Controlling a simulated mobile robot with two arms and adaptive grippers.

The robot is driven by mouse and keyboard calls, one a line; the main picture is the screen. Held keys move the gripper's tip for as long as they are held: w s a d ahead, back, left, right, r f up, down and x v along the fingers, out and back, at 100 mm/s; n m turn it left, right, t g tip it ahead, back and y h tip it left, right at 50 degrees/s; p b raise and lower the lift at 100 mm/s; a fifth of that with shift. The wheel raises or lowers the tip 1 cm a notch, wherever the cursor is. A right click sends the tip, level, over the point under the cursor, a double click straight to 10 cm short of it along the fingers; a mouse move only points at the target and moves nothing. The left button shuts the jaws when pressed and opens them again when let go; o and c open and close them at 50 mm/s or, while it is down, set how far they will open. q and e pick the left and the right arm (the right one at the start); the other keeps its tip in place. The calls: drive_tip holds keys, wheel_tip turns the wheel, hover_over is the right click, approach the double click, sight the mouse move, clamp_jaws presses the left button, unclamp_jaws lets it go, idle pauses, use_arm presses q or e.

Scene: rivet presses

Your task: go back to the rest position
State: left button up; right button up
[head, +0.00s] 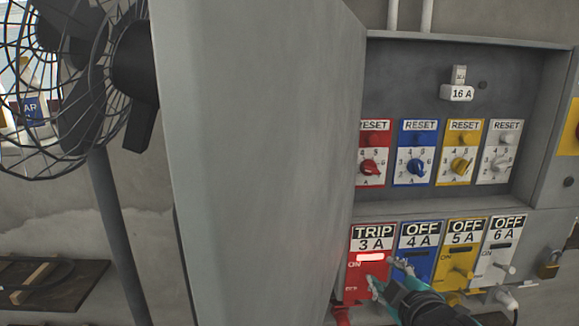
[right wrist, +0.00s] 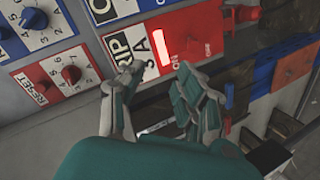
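My right gripper (head: 386,274) is in front of the lower breaker row, by the red breaker (head: 358,240) labelled TRIP 3 A, whose small window is lit. Its fingers are spread with nothing held between them; they also show in the right wrist view (right wrist: 160,76), with the red breaker (right wrist: 165,35) beyond. Whether a finger touches the breaker I cannot tell. The blue 4 A (head: 419,236), yellow 5 A (head: 464,236) and white 6 A (head: 504,232) breakers read OFF. My left gripper is not in view.
A big grey cabinet door (head: 260,150) stands open left of the panel. A caged fan (head: 80,80) stands further left. Coloured RESET dials (head: 370,168) and a 16 A block (head: 457,92) are above the breakers. A padlock (head: 549,265) hangs at right.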

drive_tip(key=s+f+m+g, duration=0.25)
drive_tip(key=s+f, duration=0.25)
drive_tip(key=f, duration=0.4)
drive_tip(key=s+f+m+g, duration=0.2)
drive_tip(key=s+f+g, duration=0.1)
drive_tip(key=s+f, duration=0.4)
drive_tip(key=s+f+m+g, duration=0.5)
drive_tip(key=s+f, duration=0.8)
drive_tip(key=s, duration=0.2)
wheel_tip(320, 180, down, 31)
drive_tip(key=s+g+b, duration=0.2)
drive_tip(key=b, duration=0.4)
drive_tip(key=s+d+f+b, duration=0.2)
drive_tip(key=s+f, duration=0.6)
drive_tip(key=f, duration=0.2)
drive_tip(key=s+d+f+b, duration=0.1)
drive_tip(key=s+f+b, duration=0.1)
drive_tip(key=s+f, duration=0.6)
wheel_tip(320, 180, down, 3)
drive_tip(key=shift+s+d+r+g, duration=0.1)
drive_tip(key=shift+s+d+g, duration=0.25)
drive_tip(key=shift+s, duration=0.05)
drive_tip(key=shift+c, duration=0.4)
